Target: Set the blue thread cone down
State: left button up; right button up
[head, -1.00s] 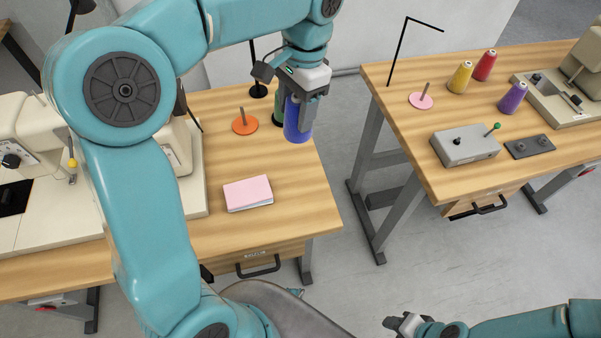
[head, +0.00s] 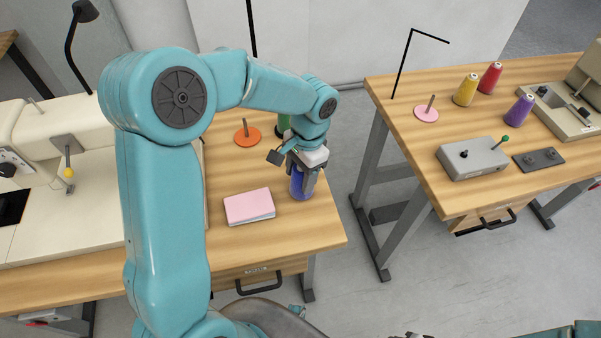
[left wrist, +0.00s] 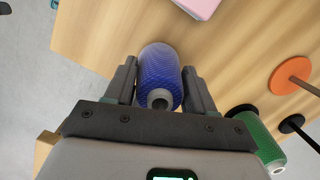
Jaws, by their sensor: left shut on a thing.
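The blue thread cone (head: 298,186) is between the fingers of my left gripper (head: 304,182), near the right edge of the left table (head: 230,248). In the left wrist view the blue cone (left wrist: 160,75) is gripped from both sides by the fingers (left wrist: 160,90), its narrow tip toward the camera. It looks upright and low over the wood; I cannot tell whether its base touches. Only a sliver of my right gripper (head: 412,335) shows at the bottom edge, so its jaws cannot be read.
A pink notebook (head: 249,206) lies left of the blue cone. An orange disc with a peg (head: 247,138) and a green cone (left wrist: 255,135) stand behind. The right table (head: 430,190) holds yellow, red and purple cones and a grey control box (head: 472,158).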

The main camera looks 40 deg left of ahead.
pick_arm(q)
jog(key=shift+f, duration=0.15)
jog(key=o, duration=1.1)
jog(key=shift+o, duration=0.2)
jog(key=shift+r, duration=0.25)
jog(key=r, duration=0.4)
jog(key=w+r+p, duration=0.1)
jog(key=r, duration=0.7)
jog(key=shift+w+d+p, duration=0.3)
jog(key=shift+w, duration=0.05)
